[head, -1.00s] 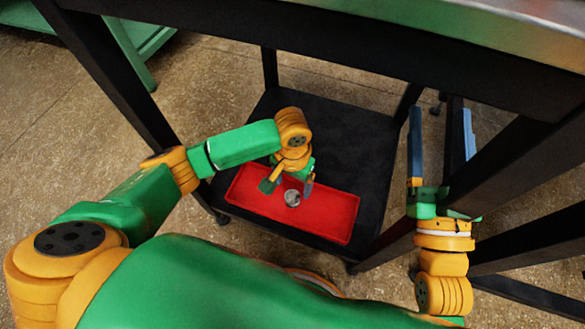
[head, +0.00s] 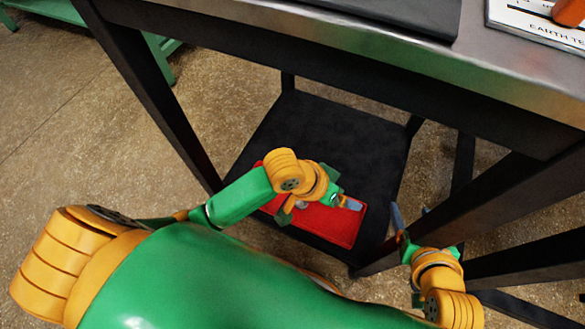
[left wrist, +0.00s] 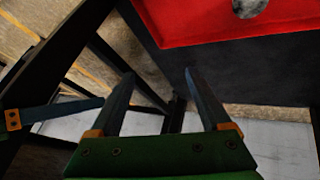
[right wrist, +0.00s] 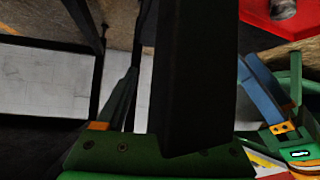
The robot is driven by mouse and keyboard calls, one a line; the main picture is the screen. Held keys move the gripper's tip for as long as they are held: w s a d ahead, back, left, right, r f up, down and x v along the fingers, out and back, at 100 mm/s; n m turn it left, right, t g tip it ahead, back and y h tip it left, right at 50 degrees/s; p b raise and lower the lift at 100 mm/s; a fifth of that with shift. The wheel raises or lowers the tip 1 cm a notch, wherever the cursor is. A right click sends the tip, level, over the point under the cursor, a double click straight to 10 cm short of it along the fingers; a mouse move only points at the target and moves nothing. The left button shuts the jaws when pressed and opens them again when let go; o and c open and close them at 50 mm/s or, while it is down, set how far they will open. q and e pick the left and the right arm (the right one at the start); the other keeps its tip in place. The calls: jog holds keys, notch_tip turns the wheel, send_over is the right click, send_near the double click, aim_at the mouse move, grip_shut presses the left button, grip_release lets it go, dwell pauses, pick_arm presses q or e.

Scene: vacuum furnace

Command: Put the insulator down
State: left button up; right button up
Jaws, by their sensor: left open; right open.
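The insulator, a small grey rounded piece, rests on a red tray (head: 338,228) on the low black shelf. In the head view my left gripper mostly covers it. It shows at the top of the left wrist view (left wrist: 250,7) and of the right wrist view (right wrist: 283,8), apart from the fingers. My left gripper (head: 319,207) is open and empty, over the tray beside the insulator; its two fingers stand apart in the left wrist view (left wrist: 160,73). My right gripper (head: 412,211) is open and empty, right of the shelf near the table legs.
The black shelf (head: 335,130) is bare behind the tray. Above it runs the metal tabletop (head: 350,45). A black table leg (head: 155,100) stands left, and others stand close to my right gripper. A dark post blocks much of the right wrist view.

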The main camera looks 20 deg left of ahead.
pick_arm(q)
jog(key=a+r+t+y, duration=0.2)
jog(key=a+t, duration=0.1)
jog(key=a, duration=0.3)
jog(key=a+r+n+t+y, duration=0.1)
jog(key=a+r+t, duration=0.1)
jog(key=a, duration=0.4)
jog(key=shift+s+t+y, duration=0.2)
jog(key=shift+t+y, duration=0.2)
jog(key=shift+t, duration=0.3)
jog(key=shift+a, duration=0.1)
